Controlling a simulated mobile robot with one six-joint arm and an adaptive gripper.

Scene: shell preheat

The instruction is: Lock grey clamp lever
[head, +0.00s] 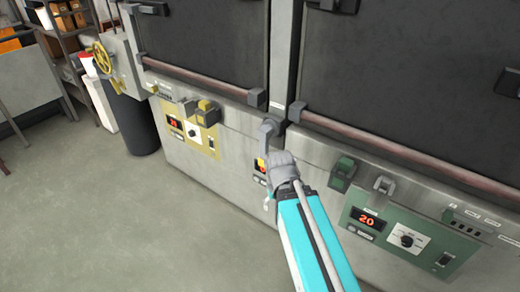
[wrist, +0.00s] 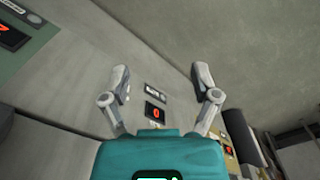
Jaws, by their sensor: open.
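My gripper (head: 268,165) is at the front of the middle unit, near its small red display. In the wrist view its two fingers (wrist: 162,76) are spread wide with nothing between their tips. A grey upright piece (head: 267,129) shows just above the hand in the head view; I cannot tell whether it is the grey clamp lever or one of my fingers. No grey clamp lever shows clearly in the wrist view, so its position, locked or not, cannot be told. A small display (wrist: 155,112) lies beyond the fingers there.
A yellow lever block (head: 207,110) sits above the yellow panel (head: 203,146) on the left. A green lever block (head: 343,171) and grey bracket (head: 384,185) sit above the green panel (head: 440,243) on the right. Reddish bars run below the dark doors. Floor is clear at left.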

